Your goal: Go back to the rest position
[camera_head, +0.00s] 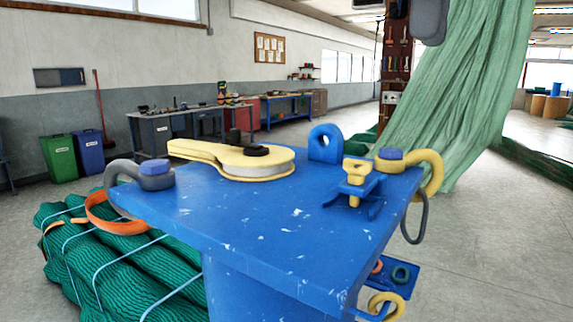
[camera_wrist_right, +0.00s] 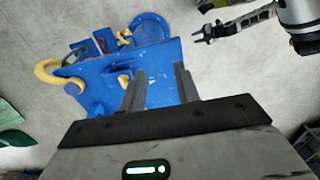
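My right gripper (camera_wrist_right: 160,72) shows in the right wrist view. Its two dark fingers stand apart with nothing between them, and the blue table lies below. In the head view I cannot make out its fingers; a dark grey part at the top right edge may be my arm. My left gripper (camera_wrist_right: 205,33) shows small at the top of the right wrist view, at the end of its arm. Its fingers look apart and empty, above the grey floor and clear of the table.
The blue table (camera_head: 275,225) bears a cream pulley block (camera_head: 225,158), a blue eye (camera_head: 325,143), a yellow clamp (camera_head: 356,180), and grey (camera_head: 150,177) and yellow (camera_head: 425,160) shackles at its corners. Green net bundles (camera_head: 110,270) lie left; a green net (camera_head: 455,90) hangs behind. Floor right is clear.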

